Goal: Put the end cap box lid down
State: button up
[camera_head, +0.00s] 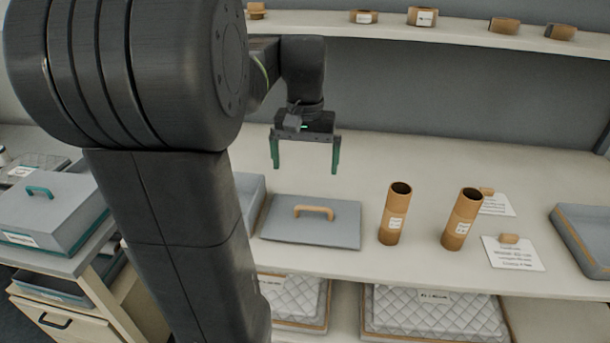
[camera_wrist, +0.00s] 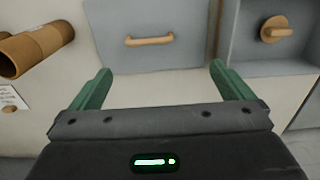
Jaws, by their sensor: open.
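A flat grey lid (camera_head: 338,232) with a tan bar handle (camera_head: 314,212) lies on the bench, left of two brown tubes. It also shows in the wrist view (camera_wrist: 183,53), its handle (camera_wrist: 149,40) ahead of the fingers. My gripper (camera_head: 305,168) has green fingers, is open and empty, and hangs above the bench behind the lid. In the wrist view my gripper (camera_wrist: 158,85) has nothing between its fingers. A grey open box (camera_wrist: 247,65) stands beside the lid, with a round tan piece (camera_wrist: 277,29) inside. In the head view the box (camera_head: 249,198) is partly hidden by my arm.
Two upright brown tubes (camera_head: 395,214) (camera_head: 462,220) stand right of the lid. Paper cards (camera_head: 513,254) lie beside them. A grey tray (camera_head: 585,238) is at the far right. A grey box with a teal handle (camera_head: 40,190) stands at left. The bench behind the lid is clear.

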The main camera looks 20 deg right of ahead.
notch_tip(320, 180, up, 7)
jog(key=shift+f, duration=0.1)
dwell(0.4)
jog(key=b, duration=0.1)
send_over(305, 207)
notch_tip(305, 207, down, 13)
jog(key=shift+w+r, duration=0.1)
jog(key=shift+r, duration=0.3)
jog(key=shift+f, duration=0.1)
